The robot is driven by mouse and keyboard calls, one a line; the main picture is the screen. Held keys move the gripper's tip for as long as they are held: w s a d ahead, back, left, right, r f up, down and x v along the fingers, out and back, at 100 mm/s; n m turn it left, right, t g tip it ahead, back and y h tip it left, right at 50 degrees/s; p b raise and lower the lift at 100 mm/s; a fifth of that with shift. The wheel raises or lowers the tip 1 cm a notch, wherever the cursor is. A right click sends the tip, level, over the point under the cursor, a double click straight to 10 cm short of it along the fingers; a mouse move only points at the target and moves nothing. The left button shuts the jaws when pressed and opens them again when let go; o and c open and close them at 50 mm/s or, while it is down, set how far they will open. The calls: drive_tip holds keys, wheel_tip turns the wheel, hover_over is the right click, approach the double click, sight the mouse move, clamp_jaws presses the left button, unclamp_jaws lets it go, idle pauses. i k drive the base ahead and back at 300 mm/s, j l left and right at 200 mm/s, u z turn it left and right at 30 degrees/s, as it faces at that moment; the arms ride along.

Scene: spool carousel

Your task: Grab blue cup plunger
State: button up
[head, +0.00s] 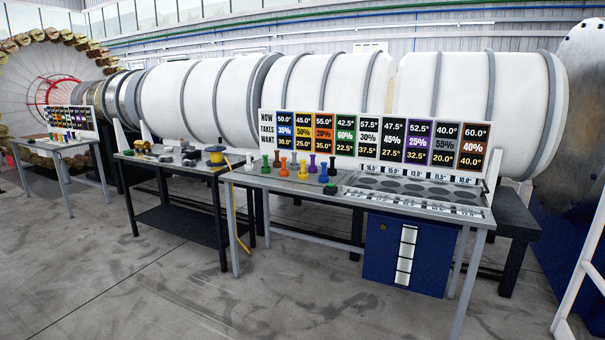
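The blue cup plunger (323,173) stands upright on the top of the near grey table. It is near the right end of a group of coloured plungers.
The near table (262,181) carries a number board (375,140) and a panel of dark round spots (410,188). A blue drawer cabinet (385,245) is underneath. A darker table with a yellow spool (215,155) stands left. The floor in front (180,290) is clear.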

sight(323, 179)
drive_tip(key=i+l, duration=0.2)
drive_tip(key=i, duration=0.35)
drive_tip(key=i+l+u, duration=0.15)
drive_tip(key=i, duration=0.4)
drive_tip(key=i+l, duration=0.4)
drive_tip(key=i, duration=0.15)
drive_tip(key=i+l+u, duration=0.15)
drive_tip(key=i, duration=0.4)
drive_tip(key=i+l, duration=0.5)
drive_tip(key=i+j+u, duration=0.05)
